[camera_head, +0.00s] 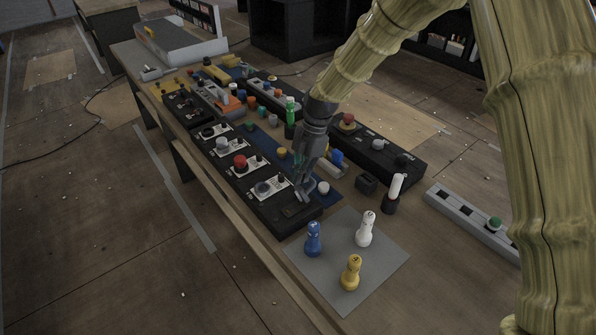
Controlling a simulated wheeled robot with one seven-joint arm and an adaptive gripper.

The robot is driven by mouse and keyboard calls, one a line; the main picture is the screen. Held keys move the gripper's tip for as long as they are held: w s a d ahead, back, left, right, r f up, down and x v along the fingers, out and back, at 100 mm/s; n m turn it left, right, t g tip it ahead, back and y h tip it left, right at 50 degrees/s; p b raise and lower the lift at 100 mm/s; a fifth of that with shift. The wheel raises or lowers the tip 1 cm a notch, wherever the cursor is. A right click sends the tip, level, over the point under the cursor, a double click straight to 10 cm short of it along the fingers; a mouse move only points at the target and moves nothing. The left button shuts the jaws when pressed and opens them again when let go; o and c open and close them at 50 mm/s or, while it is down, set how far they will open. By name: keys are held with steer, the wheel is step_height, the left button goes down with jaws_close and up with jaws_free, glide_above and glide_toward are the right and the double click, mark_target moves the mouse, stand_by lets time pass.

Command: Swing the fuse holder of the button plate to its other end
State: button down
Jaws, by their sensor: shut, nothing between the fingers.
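The button plate is a long black panel (228,152) along the left side of the bench. It carries pale plates with knobs and a red button (240,161). A dark flat piece (294,211) at its near end looks like the fuse holder, but it is too small and dark to tell which way it is swung. My gripper (303,195) is shut and empty, pointing down over the near end of the panel, close beside this piece. I cannot tell whether the fingertips touch it. The fingers and wrist hide part of the panel's right edge.
A grey mat (330,286) at the near end bears blue, white and yellow pieces. A second black panel (385,160) lies to the right, with a white cylinder in a black holder (391,204) nearby. A grey strip (460,216) stands far right. Small coloured parts crowd the middle.

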steer(key=shift+d, duration=0.1)
stand_by(0.3)
steer(key=shift+w+d+f+g+y, duration=0.2)
steer(key=shift+w+d+g+y, duration=0.1)
steer(key=shift+w+d+y, duration=0.15)
steer(key=shift+w+d, duration=0.15)
steer(key=shift+d, duration=0.1)
steer(key=shift+w+d, duration=0.1)
steer(key=shift+d, duration=0.05)
steer(key=shift+r, duration=0.15)
